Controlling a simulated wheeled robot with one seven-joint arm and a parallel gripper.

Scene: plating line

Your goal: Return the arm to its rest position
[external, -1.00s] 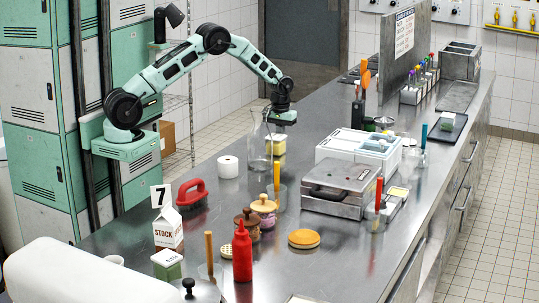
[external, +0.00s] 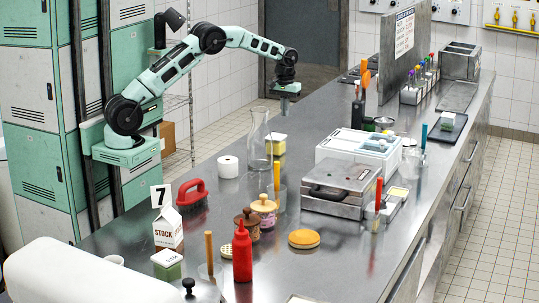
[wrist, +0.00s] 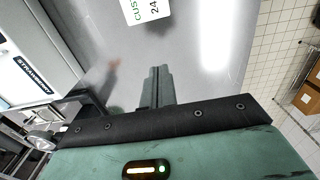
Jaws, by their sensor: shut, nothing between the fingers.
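My gripper (external: 284,104) hangs above the steel counter (external: 345,245), over its far left side, with the fingers pointing down. It is shut with nothing between the fingers, which also show pressed together in the wrist view (wrist: 158,85). A yellow block with a pale top (external: 276,145) stands on the counter below my gripper, apart from it. A clear glass flask (external: 258,150) stands just left of that block. My arm reaches out from the green column at the left, with its elbow raised.
A white lidded container (external: 350,147) and a metal press (external: 340,186) stand right of my gripper. Nearer are a white roll (external: 228,167), a red-handled brush (external: 193,194), a stock carton (external: 168,228) and a red bottle (external: 242,252). The air around my gripper is free.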

